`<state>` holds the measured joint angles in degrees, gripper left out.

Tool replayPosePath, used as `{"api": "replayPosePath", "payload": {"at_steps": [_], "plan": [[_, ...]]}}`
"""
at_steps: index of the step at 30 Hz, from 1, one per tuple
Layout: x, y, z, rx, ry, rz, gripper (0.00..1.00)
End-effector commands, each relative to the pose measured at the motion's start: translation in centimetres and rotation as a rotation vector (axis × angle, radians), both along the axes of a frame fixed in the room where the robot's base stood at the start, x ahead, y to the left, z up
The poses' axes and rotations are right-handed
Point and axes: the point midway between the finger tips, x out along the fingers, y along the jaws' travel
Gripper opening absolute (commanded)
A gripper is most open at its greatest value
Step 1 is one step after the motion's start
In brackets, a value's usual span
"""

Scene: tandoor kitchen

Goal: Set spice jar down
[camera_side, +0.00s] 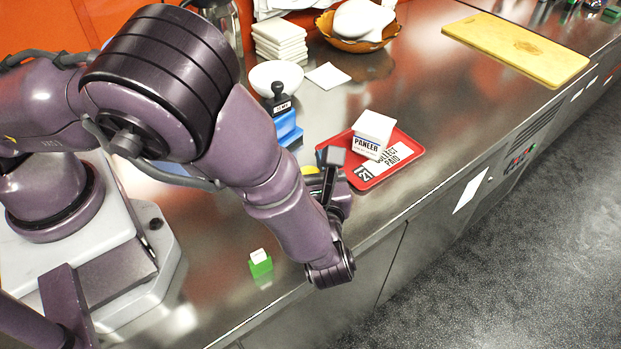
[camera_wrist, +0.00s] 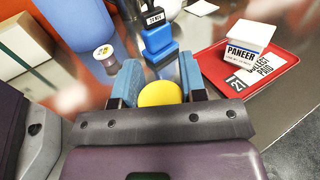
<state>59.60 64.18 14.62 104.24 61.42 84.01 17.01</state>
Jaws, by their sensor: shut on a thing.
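The spice jar shows as a round yellow top (camera_wrist: 160,93) between my fingers in the wrist view; its body below is hidden. My gripper (camera_wrist: 160,88) is shut on it, with one blue finger on each side. In the side view my gripper (camera_side: 318,182) is left of the red tray, near the counter's front edge, and a little yellow shows by it. My arm and gripper hide most of the jar there. I cannot tell whether its base touches the counter.
The red tray (camera_side: 405,142) holds a white paneer box (camera_side: 373,132) and a card (camera_side: 393,158). A blue stamp (camera_side: 287,126) stands behind my gripper, near a white bowl (camera_side: 276,74). A green block with a white piece (camera_side: 260,264) sits at the front. A wooden board (camera_side: 515,46) lies far right.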

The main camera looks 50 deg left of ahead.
Motion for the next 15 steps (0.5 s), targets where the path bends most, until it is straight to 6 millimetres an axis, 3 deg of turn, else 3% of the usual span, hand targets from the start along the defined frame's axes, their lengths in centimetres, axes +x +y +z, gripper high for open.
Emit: {"api": "replayPosePath", "payload": {"at_steps": [9,15], "plan": [[0.6,-0.2,-3.6,0.003,0.001,0.001,0.00],[0.6,-0.2,-3.8,0.000,-0.001,0.001,0.00]]}}
